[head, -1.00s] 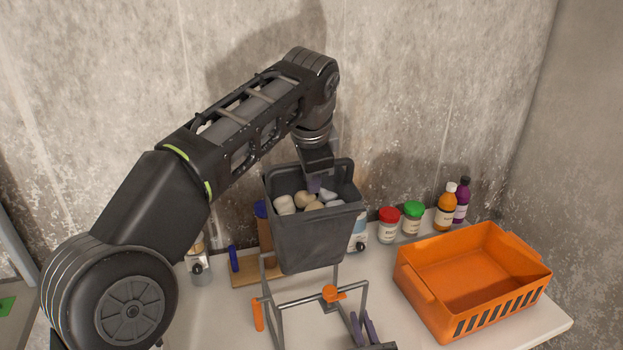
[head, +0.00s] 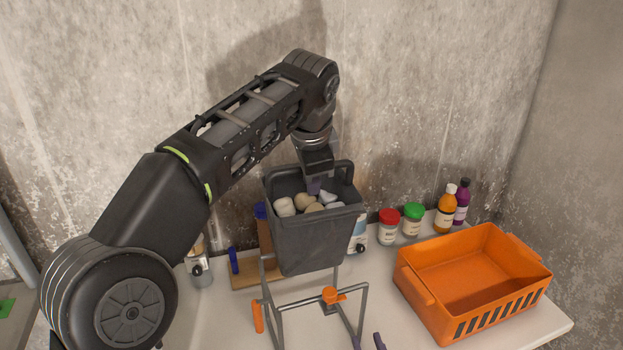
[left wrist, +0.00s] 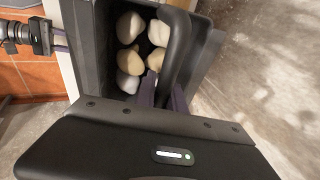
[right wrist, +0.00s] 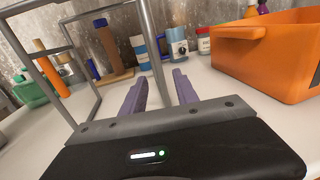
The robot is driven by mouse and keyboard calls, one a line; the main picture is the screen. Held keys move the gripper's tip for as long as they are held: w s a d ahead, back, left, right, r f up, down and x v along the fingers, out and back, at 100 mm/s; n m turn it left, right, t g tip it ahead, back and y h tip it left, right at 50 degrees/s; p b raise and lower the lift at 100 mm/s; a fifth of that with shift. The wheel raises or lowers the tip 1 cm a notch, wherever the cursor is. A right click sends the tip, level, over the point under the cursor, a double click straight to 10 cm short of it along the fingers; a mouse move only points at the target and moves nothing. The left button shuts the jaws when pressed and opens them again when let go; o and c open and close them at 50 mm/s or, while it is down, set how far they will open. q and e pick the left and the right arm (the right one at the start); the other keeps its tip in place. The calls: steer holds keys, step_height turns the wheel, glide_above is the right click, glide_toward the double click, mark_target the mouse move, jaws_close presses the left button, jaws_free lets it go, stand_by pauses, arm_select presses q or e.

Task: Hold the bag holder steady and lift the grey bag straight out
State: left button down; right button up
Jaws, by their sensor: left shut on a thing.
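The grey bag (head: 317,240), a dark open tub with several rounded pale lumps inside, is upright above the bag holder. My left gripper (head: 316,185) is shut on the bag's raised handle (left wrist: 176,50). The bag holder (head: 313,298) is a grey metal frame with orange parts, standing on the table. The bag's lower end overlaps the frame's upper posts in the head view; the exact gap is unclear.
An orange crate (head: 430,291) stands empty on the table's right. Red-lidded (head: 389,226) and green-lidded (head: 412,220) jars and two bottles (head: 446,207) stand behind it. A brown board (head: 258,277) lies behind the holder, against the wall side.

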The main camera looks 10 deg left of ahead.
steer(key=v, duration=0.5)
steer(key=shift+s+d, duration=0.1)
steer(key=shift+s, duration=0.25)
arm_select(q)
steer(key=shift+r, duration=0.1)
